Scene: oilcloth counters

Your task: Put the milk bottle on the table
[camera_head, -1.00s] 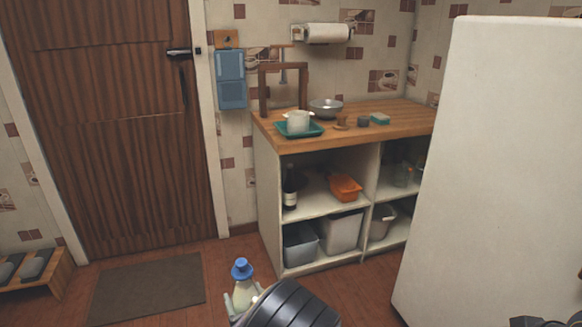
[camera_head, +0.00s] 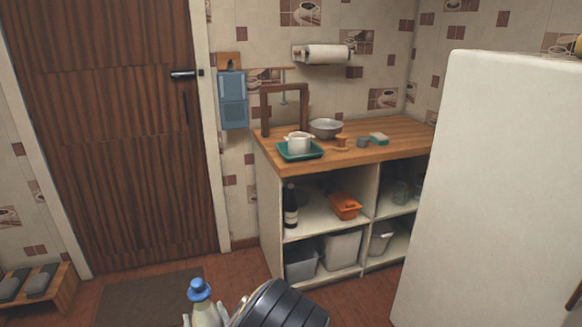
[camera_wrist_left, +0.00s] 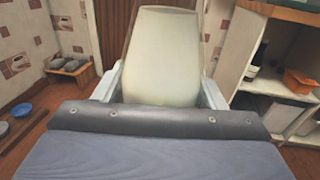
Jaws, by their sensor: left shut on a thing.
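The milk bottle (camera_head: 206,311) has a blue cap and a pale body, and shows at the bottom of the head view. My left gripper (camera_head: 205,322) is shut on it and holds it upright in front of me. In the left wrist view the bottle's pale body (camera_wrist_left: 160,60) stands between the two fingers of the left gripper (camera_wrist_left: 160,90). The bottle's lower part is cut off in the head view. No table shows apart from the wooden-topped counter (camera_head: 395,147) against the back wall. My right gripper is not in view.
A white fridge (camera_head: 490,190) stands at the right, close to me. The counter carries a teal tray (camera_head: 300,152) with a white pot, a metal bowl (camera_head: 326,128) and small items. Shelves below hold a dark bottle and bins. A brown door (camera_head: 110,130) is at the left.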

